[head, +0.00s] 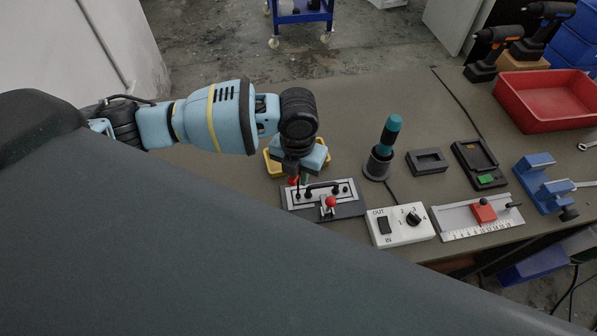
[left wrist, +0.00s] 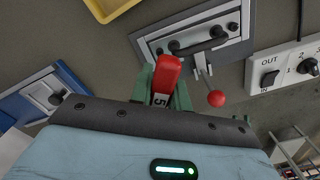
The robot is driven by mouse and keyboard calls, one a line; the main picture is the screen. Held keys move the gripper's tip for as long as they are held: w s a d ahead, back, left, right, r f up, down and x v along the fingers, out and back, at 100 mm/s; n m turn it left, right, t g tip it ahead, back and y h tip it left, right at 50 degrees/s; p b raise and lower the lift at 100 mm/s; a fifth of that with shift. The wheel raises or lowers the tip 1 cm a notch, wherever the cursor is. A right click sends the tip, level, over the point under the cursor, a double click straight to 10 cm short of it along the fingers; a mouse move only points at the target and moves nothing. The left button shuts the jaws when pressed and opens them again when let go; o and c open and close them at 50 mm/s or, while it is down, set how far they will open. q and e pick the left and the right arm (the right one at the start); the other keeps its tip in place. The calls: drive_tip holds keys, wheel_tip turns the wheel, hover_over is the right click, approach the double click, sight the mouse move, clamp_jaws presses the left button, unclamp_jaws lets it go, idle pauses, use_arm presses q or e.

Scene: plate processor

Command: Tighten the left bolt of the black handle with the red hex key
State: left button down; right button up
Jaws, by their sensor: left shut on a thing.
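My left gripper (left wrist: 164,82) is shut on the red hex key (left wrist: 166,72), whose red grip stands between the green fingers. In the head view the gripper (head: 298,178) is above the left part of the bolt plate, with a bit of the red key (head: 293,181) showing. The black handle (left wrist: 205,42) lies on the light plate (left wrist: 160,34), just beyond the key in the left wrist view; it also shows in the head view (head: 320,190). The key's tip is hidden, so I cannot tell whether it touches the left bolt. My right gripper is not in view.
A lever with a red ball (head: 331,202) stands at the plate's front, close to the key. The white switch box (head: 400,224) is to the right. A yellow tray (head: 271,164) is behind the gripper. A teal-handled tool (head: 389,133) stands upright in a holder.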

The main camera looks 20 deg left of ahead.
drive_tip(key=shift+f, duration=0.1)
use_arm(q)
drive_tip(key=shift+f+m+b, duration=0.1)
drive_tip(key=shift+m+b, duration=0.25)
drive_tip(key=shift+m, duration=2.35)
drive_tip(key=shift+m+b, duration=0.35)
drive_tip(key=shift+m, duration=2.05)
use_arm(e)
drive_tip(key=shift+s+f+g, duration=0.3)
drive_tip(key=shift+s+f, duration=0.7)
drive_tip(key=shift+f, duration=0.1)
use_arm(q)
drive_tip(key=shift+r, duration=0.2)
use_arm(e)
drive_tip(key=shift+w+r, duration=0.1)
